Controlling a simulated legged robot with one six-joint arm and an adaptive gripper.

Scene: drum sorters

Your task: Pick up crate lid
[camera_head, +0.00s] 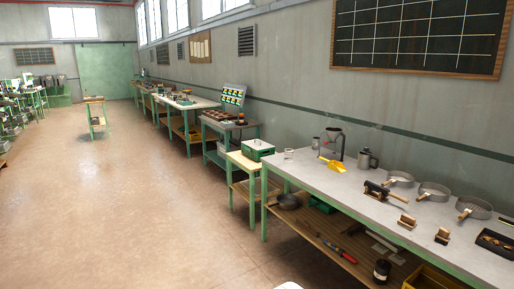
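A long grey-topped workbench (345,184) runs along the right, holding sieves, brushes, a yellow scoop (335,165) and a metal jug (367,158). Its lower shelf holds a pan and tools. More benches line the wall. The floor (130,215) on the left is clear.

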